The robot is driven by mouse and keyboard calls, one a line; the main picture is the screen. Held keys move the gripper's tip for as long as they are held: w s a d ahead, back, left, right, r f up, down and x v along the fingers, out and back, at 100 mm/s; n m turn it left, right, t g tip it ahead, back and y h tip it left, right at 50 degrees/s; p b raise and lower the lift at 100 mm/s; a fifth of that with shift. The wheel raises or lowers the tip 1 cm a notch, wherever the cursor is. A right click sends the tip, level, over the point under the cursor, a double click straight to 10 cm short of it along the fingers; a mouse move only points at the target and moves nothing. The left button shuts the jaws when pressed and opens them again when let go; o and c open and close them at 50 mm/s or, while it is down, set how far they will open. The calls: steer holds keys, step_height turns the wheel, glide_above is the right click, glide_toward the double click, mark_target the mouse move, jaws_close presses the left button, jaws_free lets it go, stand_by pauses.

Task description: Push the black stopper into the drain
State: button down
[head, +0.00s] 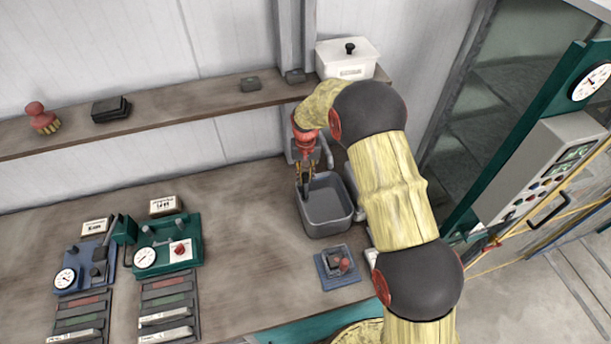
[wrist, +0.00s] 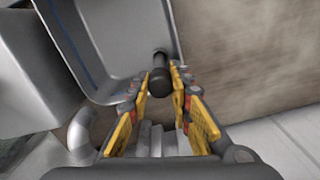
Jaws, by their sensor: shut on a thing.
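The black stopper (wrist: 160,82) is a small dark cylinder between my fingertips in the wrist view. My gripper (wrist: 161,88), with yellow finger pads, is shut on it. In the head view my gripper (head: 306,188) points down at the left inner side of the grey basin (head: 328,229). The basin (wrist: 100,28) also shows in the wrist view, with the far end of the stopper over its inside near a wall. I cannot make out the drain opening, nor whether the stopper touches the basin.
A small blue tray (head: 337,281) stands in front of the basin. Teal and blue gauge devices (head: 168,248) stand to the left. A wall shelf (head: 190,117) runs behind, with a white lidded box (head: 346,60) on it.

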steer(key=shift+f+b, duration=0.35)
steer(key=shift+f, duration=0.25)
steer(key=c, duration=1.5)
jaws_free()
steer(key=shift+c, duration=0.2)
steer(key=shift+r, duration=0.1)
step_height(320, 180, up, 12)
steer(key=s+d+r+t+b, duration=0.2)
steer(key=s+d+b, duration=0.2)
steer(key=s, duration=0.8)
steer(key=s+d+r+t+b, duration=0.1)
steer(key=s+d+b, duration=0.4)
steer(key=s, duration=0.8)
steer(key=s+d+r+t+b, duration=0.2)
steer(key=s+b, duration=0.5)
steer(key=s, duration=0.6)
steer(key=d+r, duration=0.1)
steer(key=d, duration=0.1)
steer(key=shift+d+r+t, duration=0.3)
steer(key=shift+d, duration=0.05)
